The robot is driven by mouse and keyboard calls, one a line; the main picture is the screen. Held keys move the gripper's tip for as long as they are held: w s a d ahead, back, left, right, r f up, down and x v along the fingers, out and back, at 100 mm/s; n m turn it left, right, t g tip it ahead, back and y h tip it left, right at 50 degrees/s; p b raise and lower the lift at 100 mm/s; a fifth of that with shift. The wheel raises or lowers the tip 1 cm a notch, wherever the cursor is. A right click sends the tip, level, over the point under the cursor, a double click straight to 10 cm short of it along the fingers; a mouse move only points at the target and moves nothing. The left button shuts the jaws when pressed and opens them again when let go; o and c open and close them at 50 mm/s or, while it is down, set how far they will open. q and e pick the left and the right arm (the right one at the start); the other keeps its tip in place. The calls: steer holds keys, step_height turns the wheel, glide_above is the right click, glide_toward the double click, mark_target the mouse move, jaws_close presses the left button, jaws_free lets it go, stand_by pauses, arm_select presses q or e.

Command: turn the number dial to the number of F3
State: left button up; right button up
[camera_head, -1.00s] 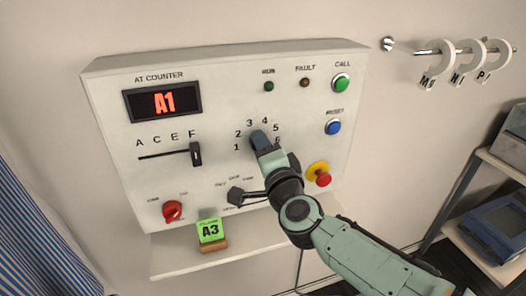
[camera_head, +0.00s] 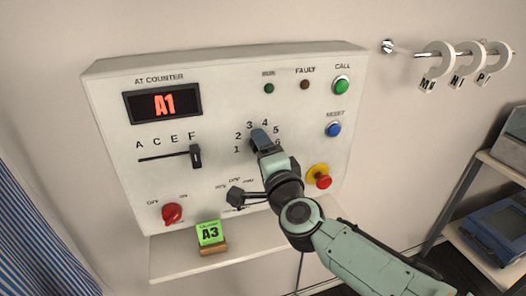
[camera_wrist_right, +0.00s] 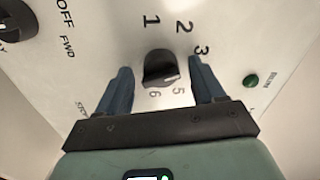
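The number dial is a black knob (camera_wrist_right: 160,69) on the white panel, with the numbers 1 to 6 around it. In the right wrist view it sits between the two blue fingers of my right gripper (camera_wrist_right: 162,82), which are open with a gap on each side. A pale mark shows on its right side; I cannot tell which number it points to, and a finger hides the 4. In the head view my right gripper (camera_head: 261,139) covers the dial. The display (camera_head: 164,103) reads A1. The letter slider (camera_head: 195,155) is at F. My left gripper is not in view.
A green card (camera_head: 210,232) reading A3 stands on the shelf (camera_head: 175,262). Near the dial are a black lever switch (camera_head: 236,196), a red stop button (camera_head: 323,182), a blue RESET button (camera_head: 333,129) and a green CALL button (camera_head: 341,84). A red knob (camera_head: 172,213) is lower left.

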steer(key=shift+s, duration=0.1)
steer(key=v, duration=1.3)
